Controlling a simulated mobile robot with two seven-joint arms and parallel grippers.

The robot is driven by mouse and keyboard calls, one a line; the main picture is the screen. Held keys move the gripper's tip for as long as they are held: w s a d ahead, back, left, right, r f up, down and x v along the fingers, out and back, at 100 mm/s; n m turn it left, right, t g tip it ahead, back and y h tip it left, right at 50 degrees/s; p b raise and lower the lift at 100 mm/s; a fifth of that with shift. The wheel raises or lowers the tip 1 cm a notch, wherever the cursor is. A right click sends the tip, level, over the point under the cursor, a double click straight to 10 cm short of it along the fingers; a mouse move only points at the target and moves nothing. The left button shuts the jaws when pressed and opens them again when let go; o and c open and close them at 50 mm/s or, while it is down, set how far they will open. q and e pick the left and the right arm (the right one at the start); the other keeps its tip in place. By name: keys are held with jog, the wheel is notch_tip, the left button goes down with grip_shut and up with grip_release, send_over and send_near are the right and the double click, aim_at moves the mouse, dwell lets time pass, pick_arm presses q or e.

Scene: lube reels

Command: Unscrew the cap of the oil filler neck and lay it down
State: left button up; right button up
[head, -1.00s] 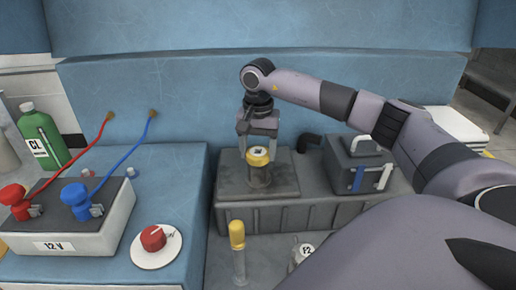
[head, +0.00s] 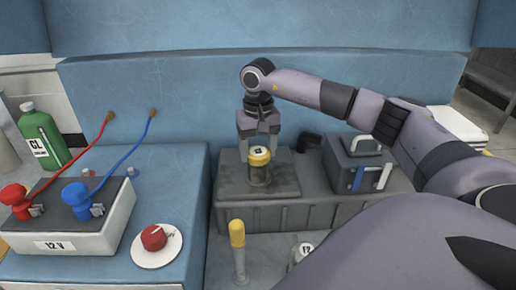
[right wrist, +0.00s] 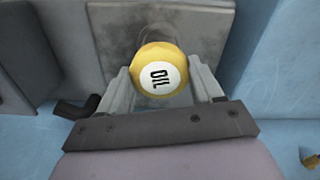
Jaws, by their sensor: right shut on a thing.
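The yellow cap (head: 260,158) with a white "OIL" label sits on top of the oil filler neck (head: 260,177), a short dark cylinder on a grey engine block (head: 320,217). My right gripper (head: 259,149) comes down from above and is shut on the cap. In the right wrist view, the cap (right wrist: 159,70) lies between the two grey fingers (right wrist: 160,84), its label turned sideways. No gap shows between cap and neck. My left gripper is not in view.
A yellow-topped stick (head: 237,236) and a white cap (head: 301,253) stand in front of the block. A grey box with handles (head: 366,160) is at right.

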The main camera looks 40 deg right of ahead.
jog(key=shift+s+f, duration=0.1)
jog(key=shift+f, duration=0.1)
jog(key=n, duration=0.5)
jog(key=shift+f, duration=0.1)
jog(key=o, duration=1.1)
jog(key=shift+o, duration=0.5)
jog(key=shift+r, duration=0.25)
